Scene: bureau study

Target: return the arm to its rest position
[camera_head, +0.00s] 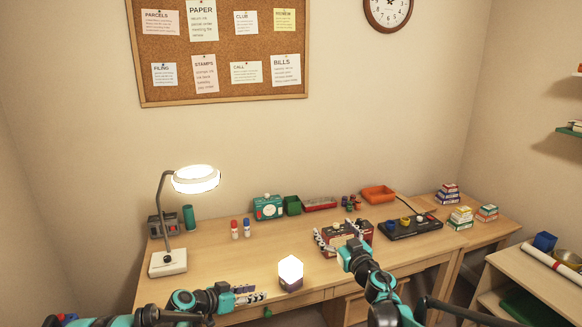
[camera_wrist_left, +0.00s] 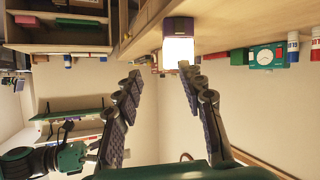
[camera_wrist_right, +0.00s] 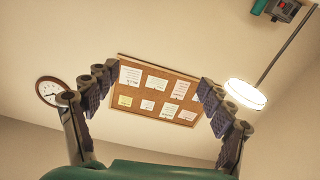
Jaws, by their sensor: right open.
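My left gripper (camera_head: 252,294) is low in the head view, fingers pointing right, over the front part of the desk. Its fingers stand apart with nothing between them in the left wrist view (camera_wrist_left: 158,80). My right gripper (camera_head: 337,233) is raised in front of the desk's middle, fingers spread. The right wrist view shows its empty fingers (camera_wrist_right: 155,85) facing the wall and the cork board. Both arms come in from the bottom of the head view.
A glowing cube lamp (camera_head: 291,269) stands near the desk's front edge, right of my left gripper. A desk lamp (camera_head: 168,262) stands at the left. Behind my right gripper are a dark red box (camera_head: 342,246) and a black tray (camera_head: 428,233). The desk's left-centre (camera_head: 225,257) is clear.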

